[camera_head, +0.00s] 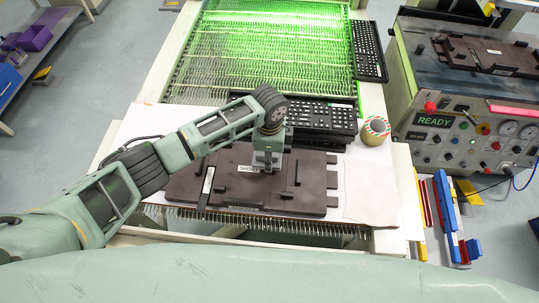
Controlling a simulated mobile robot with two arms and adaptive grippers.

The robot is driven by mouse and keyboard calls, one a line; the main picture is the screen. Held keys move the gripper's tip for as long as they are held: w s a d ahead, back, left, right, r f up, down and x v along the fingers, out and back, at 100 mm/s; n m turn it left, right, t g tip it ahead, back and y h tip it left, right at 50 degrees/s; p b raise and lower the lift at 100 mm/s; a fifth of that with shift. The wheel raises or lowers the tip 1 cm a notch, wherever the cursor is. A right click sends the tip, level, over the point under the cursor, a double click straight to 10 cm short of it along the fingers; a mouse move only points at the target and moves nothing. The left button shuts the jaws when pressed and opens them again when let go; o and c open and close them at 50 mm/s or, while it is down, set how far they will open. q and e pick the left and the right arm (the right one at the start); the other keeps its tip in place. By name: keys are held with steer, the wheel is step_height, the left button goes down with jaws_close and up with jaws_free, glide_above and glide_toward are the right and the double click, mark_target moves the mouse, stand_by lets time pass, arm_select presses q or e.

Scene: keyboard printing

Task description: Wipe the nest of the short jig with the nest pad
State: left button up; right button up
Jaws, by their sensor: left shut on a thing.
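The short jig (310,198), a dark brown plate with raised blocks and a small white label, lies flat on a white sheet on the near bench. My left gripper (267,165) points down over the middle of the jig, beside the label. It is shut on the nest pad, which is mostly hidden under the fingers. I cannot tell whether the pad touches the nest. My right gripper is not in view.
Black keyboards (315,118) are stacked just behind the jig. A tape roll (376,130) stands right of them. A green-lit conveyor (260,45) lies behind. A machine marked READY (434,121) stands at right with another brown jig (490,55) on top.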

arm_select(q)
step_height(320, 180, up, 4)
steer(key=p, duration=0.3)
steer(key=shift+r, duration=1.05)
steer(key=shift+a, duration=0.1)
